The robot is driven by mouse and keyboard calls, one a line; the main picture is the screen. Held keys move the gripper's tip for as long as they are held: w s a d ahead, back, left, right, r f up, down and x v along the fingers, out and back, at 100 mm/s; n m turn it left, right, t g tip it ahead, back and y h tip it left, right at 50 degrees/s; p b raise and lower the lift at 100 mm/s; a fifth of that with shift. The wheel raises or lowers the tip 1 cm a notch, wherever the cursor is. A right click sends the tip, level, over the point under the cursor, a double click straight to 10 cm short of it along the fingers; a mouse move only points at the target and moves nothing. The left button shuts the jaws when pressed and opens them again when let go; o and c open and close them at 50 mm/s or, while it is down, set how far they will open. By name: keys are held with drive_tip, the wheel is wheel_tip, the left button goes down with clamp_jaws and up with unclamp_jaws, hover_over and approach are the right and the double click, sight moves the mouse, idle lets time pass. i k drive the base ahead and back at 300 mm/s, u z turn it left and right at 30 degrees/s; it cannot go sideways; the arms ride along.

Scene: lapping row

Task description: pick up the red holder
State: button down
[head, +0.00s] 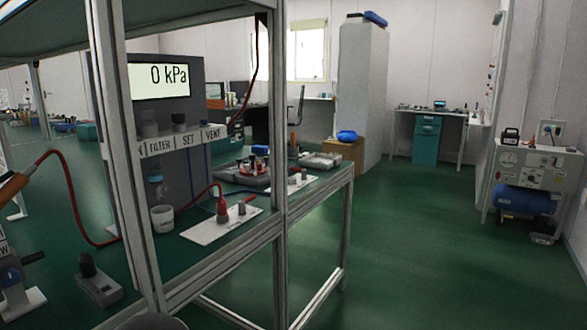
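A dark red, low piece (243,174) lies on the bench behind the grey gauge housing, with several small dark and pale parts on or around it. It may be the red holder, but it is too small and crowded to be sure. A red upright fitting (222,212) stands on a white plate (208,231) nearer to me, with a red hose attached and a grey knob beside it. My gripper is not in view.
A metal frame post (118,150) and another post stand between me and the bench. The gauge housing (168,110) reads 0 kPa. A white cup (162,218) stands below it. Green floor (430,240) is clear to the right. A blue-tank unit (525,200) stands far right.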

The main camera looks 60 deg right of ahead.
sight(253, 163)
drive_tip(key=z, duration=2.1)
drive_tip(key=k, duration=0.65)
drive_tip(key=z, duration=1)
drive_tip(key=i, duration=2.15)
drive_tip(key=u, duration=1.55)
drive_tip(key=i, duration=0.5)
drive_tip(key=u, duration=0.4)
